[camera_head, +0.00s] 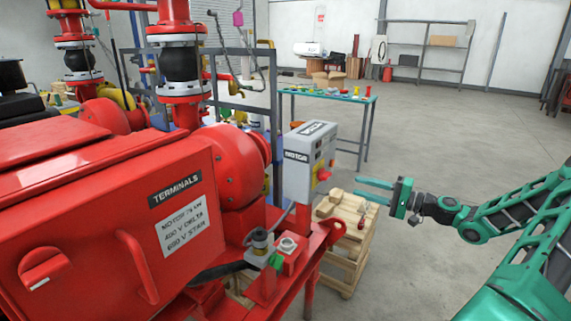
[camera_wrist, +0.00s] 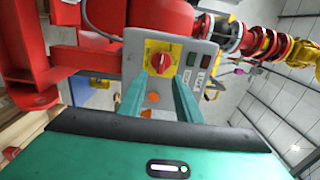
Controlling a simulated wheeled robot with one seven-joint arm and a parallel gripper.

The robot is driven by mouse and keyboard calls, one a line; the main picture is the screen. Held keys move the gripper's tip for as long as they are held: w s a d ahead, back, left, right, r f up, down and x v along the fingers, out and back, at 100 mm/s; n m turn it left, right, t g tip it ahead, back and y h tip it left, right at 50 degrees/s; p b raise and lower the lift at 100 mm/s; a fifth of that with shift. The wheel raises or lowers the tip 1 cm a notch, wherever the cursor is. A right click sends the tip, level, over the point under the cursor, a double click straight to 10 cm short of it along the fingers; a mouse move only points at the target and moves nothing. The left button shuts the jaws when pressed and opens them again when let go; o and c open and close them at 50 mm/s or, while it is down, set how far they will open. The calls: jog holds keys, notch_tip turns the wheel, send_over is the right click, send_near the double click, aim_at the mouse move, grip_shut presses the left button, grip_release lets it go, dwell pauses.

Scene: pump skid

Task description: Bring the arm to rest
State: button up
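My arm, in teal and black, reaches in from the right of the head view. Its gripper (camera_head: 358,187) is open, with two teal fingers pointing left and nothing between them. In the wrist view the gripper (camera_wrist: 157,84) also shows its fingers apart. Beyond them is a grey motor switch box (camera_wrist: 200,55) with a red rotary knob (camera_wrist: 161,62) on a yellow plate. In the head view the grey box (camera_head: 298,172) stands left of my fingertips, its red knob (camera_head: 323,174) facing my gripper. A gap shows between fingertips and knob in the head view.
A red motor housing (camera_head: 110,215) with a terminals label fills the left. Wooden pallets (camera_head: 345,262) with wood blocks stand below my gripper. A green-topped bench (camera_head: 335,97) holds small parts behind. Open concrete floor (camera_head: 450,120) lies to the back right.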

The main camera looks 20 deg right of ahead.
jog(key=s+a+f+n+g+h, duration=0.35)
jog(key=s+a+f+g, duration=0.45)
jog(key=a+g, duration=0.3)
jog(key=s+r+g+h, duration=0.1)
jog(key=s+r+h, duration=0.2)
jog(key=s, duration=1.1)
jog(key=s+a+r+g+h, duration=0.1)
jog(key=s+r+h, duration=0.3)
jog(key=s+r, duration=0.5)
jog(key=s+g, duration=0.1)
jog(key=s, duration=0.5)
jog(key=shift+a+r, duration=0.1)
